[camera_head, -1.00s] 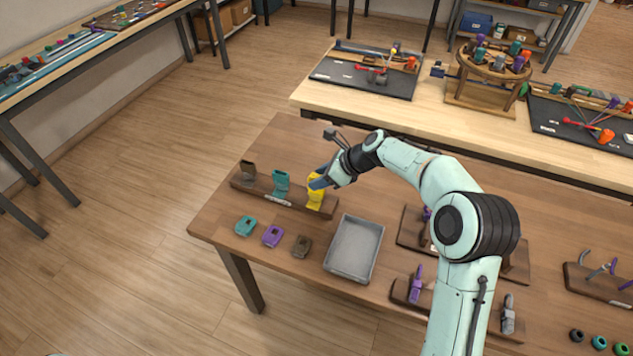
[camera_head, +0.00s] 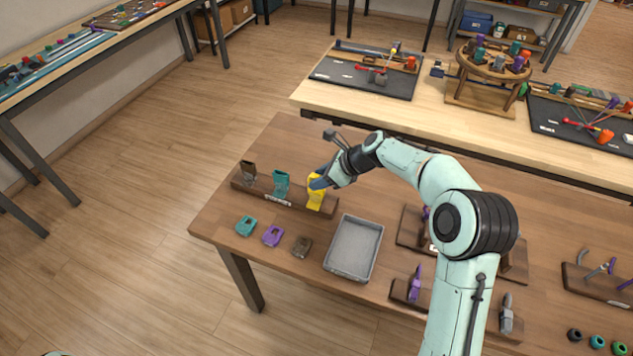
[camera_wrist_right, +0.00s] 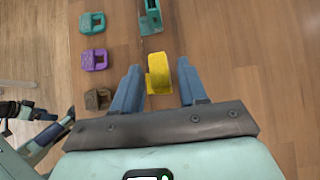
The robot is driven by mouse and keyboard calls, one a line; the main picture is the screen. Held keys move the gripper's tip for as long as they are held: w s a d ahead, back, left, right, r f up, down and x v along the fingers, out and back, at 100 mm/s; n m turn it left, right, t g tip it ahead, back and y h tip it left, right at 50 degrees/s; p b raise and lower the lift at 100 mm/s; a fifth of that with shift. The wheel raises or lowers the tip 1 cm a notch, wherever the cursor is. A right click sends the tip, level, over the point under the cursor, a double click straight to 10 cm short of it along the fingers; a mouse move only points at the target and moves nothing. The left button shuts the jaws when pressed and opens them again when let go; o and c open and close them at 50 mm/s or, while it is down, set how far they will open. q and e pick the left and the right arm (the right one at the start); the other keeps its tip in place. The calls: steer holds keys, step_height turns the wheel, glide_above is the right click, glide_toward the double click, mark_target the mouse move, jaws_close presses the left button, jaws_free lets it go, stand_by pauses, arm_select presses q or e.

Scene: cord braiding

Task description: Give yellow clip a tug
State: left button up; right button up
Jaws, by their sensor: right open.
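The yellow clip (camera_head: 315,192) stands at the right end of a wooden rail (camera_head: 262,190) on the brown table. My right gripper (camera_head: 322,180) is at the clip's upper right side in the head view. In the right wrist view, the clip (camera_wrist_right: 159,74) lies between the two blue fingers of the open right gripper (camera_wrist_right: 158,82), with a gap to the right finger. The left finger is close to the clip; I cannot tell if it touches.
A teal clip (camera_head: 281,184) and a dark brown clip (camera_head: 248,172) stand on the same rail. Teal (camera_head: 246,226), purple (camera_head: 273,236) and brown (camera_head: 302,246) pieces lie in front. A grey tray (camera_head: 354,247) sits to the right. Bare table lies behind the rail.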

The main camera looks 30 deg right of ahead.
jaws_close()
arm_select(q)
steer(key=shift+r, duration=0.15)
arm_select(e)
steer(key=shift+r, duration=0.2)
stand_by(0.5)
arm_select(q)
steer(key=shift+w+r+p, duration=0.15)
steer(key=shift+p, duration=0.15)
arm_select(e)
steer(key=shift+f, duration=0.1)
steer(key=shift+o, duration=2.4)
jaws_free()
steer(key=shift+f, duration=0.1)
arm_select(q)
steer(key=shift+w+r+p, duration=0.3)
steer(key=shift+r+p, duration=0.15)
steer(key=shift+r, duration=0.1)
steer(key=shift+w+r+p, duration=0.25)
steer(key=shift+r+p, duration=0.2)
steer(key=shift+r, duration=0.1)
arm_select(e)
steer(key=v, duration=0.6)
